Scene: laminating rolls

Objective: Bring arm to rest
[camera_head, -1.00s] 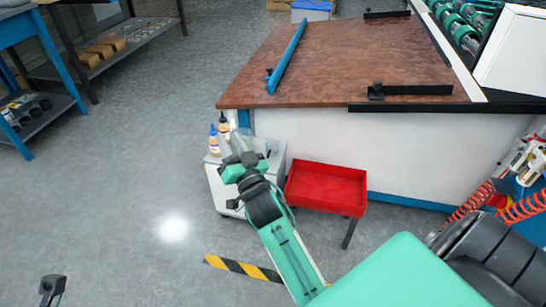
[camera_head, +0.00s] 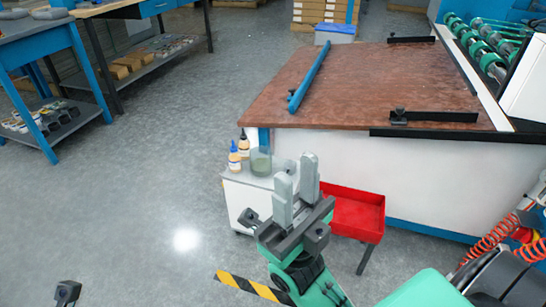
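My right gripper (camera_head: 296,168) is in the lower middle of the head view. Its two grey fingers point up and stand apart, with nothing between them. It is in front of a small white cabinet and a red tray, and hides part of both. Only a small dark part, probably of my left arm, shows at the bottom left edge; the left gripper's fingers do not show.
The white cabinet (camera_head: 237,197) carries bottles (camera_head: 235,158) and a clear container (camera_head: 261,162). The red tray (camera_head: 358,214) stands beside a brown-topped table (camera_head: 350,95). A blue-legged bench (camera_head: 88,75) is at the left. Grey floor (camera_head: 150,160) is free between.

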